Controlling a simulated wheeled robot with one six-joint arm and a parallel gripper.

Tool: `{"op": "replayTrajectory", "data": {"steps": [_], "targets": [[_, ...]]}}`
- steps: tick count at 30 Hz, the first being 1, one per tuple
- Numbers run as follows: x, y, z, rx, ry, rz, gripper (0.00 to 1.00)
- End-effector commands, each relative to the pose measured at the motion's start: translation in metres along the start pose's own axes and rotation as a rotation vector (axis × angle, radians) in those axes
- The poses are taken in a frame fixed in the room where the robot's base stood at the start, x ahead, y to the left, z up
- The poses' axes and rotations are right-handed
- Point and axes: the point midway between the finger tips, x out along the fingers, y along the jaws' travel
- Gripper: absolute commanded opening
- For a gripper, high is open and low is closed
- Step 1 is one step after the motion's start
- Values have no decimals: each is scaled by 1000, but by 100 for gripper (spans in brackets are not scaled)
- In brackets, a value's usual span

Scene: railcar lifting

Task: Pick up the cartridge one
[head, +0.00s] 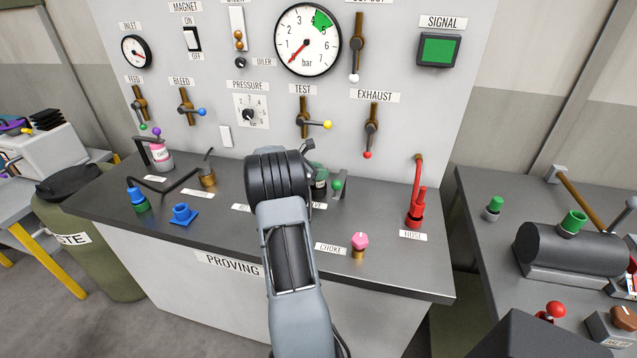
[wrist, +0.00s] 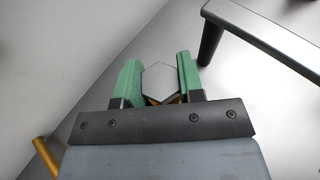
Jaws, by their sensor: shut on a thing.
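My gripper (wrist: 158,70) shows in the wrist view with two green finger pads. They are shut on a hexagonal-headed piece (wrist: 160,79), pale grey on top with brass showing below it, which looks like a cartridge. No label on it is readable, so I cannot tell its number. Whether it is lifted or still seated is not clear. In the head view my arm reaches over the proving bench (head: 390,215), and its own body hides the fingertips and the held piece. A pink hex-headed piece with a brass body (head: 360,243) stands by the CHOKE label.
The gauge panel (head: 235,150) with levers rises behind the bench. In the wrist view a dark bar (wrist: 255,38) lies upper right and a brass rod (wrist: 45,156) lower left.

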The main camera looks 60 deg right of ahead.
Motion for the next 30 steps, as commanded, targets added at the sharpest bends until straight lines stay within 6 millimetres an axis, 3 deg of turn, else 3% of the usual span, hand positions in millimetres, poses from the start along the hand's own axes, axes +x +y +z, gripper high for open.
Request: {"op": "replayTrajectory", "data": {"steps": [3, 12, 20, 30], "targets": [[0, 0, -3, -2, 4, 0, 0], [-1, 0, -2, -3, 6, 0, 0], [-10, 0, 24, 3, 3, 1, 0], [-70, -19, 62, 3, 1, 3, 0]]}}
